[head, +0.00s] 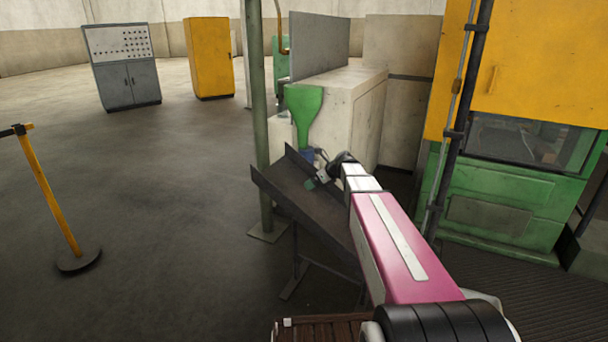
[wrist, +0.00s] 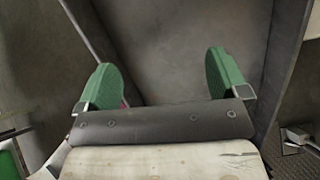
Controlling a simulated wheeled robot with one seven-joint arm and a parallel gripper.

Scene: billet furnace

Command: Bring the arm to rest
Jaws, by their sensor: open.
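My arm reaches forward from the bottom right of the head view, its pink link stretched out over a dark sloping metal chute (head: 305,198). My gripper (head: 312,183) is at the far end of the arm, small and partly hidden by the wrist, above the upper part of the chute. In the wrist view my gripper (wrist: 170,85) shows two green fingers spread wide apart, with nothing between them. The dark, bare surface of the chute (wrist: 180,45) lies beyond the fingers. I cannot tell the exact gap between the fingers and the chute.
A green post (head: 257,110) stands left of the chute. A green funnel (head: 304,108) and a pale block (head: 345,98) are behind it. A green and yellow machine (head: 505,200) stands at right. A yellow barrier post (head: 50,195) is at left. The floor between is clear.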

